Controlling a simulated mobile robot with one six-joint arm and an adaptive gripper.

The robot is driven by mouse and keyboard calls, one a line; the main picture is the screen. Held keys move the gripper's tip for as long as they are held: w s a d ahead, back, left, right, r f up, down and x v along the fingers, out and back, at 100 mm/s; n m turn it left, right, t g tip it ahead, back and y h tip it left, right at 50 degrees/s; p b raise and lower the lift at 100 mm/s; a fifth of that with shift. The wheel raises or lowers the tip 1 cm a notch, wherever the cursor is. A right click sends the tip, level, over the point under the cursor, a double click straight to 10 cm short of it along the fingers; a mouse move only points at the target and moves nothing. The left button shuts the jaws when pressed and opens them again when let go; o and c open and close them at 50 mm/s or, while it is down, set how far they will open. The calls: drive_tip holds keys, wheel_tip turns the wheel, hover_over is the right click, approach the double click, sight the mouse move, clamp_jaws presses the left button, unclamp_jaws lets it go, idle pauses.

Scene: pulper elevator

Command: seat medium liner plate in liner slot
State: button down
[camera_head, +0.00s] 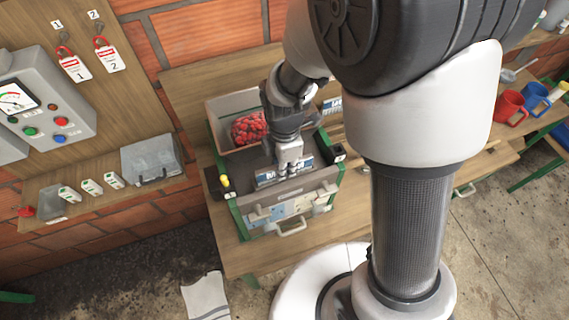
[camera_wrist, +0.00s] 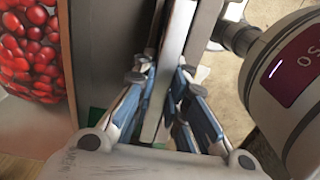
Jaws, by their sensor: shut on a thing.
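The lettering is partly hidden by the fingers. In the wrist view the plate (camera_wrist: 172,60) shows edge-on as a thin grey strip between the two fingers of my gripper (camera_wrist: 160,80). The plate is at the pulper's top, behind its front panel. The liner slot is hidden by the gripper and plate, so I cannot tell how deep the plate sits.
A hopper of red cherries (camera_head: 249,128) stands just behind the pulper. Another lettered plate (camera_head: 332,106) lies behind the gripper to the right. A grey case (camera_head: 152,158) and a control box (camera_head: 45,98) are at left; red and blue mugs (camera_head: 510,106) at far right.

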drive_tip(key=c, duration=1.6)
unclamp_jaws()
drive_tip(key=shift+f, duration=0.1)
wheel_tip(320, 180, up, 12)
drive_tip(key=p, duration=0.1)
drive_tip(key=s+d+r+m+t, duration=0.2)
drive_tip(key=s+d+r+m, duration=0.3)
drive_tip(key=m, duration=0.5)
drive_tip(key=s+d+r+m+t, duration=0.2)
drive_tip(key=s+d+r+m, duration=0.4)
drive_tip(key=m, duration=0.5)
drive_tip(key=s, duration=0.2)
drive_tip(key=shift+s+t, duration=0.3)
wheel_tip(320, 180, down, 23)
drive_tip(key=b, duration=2.3)
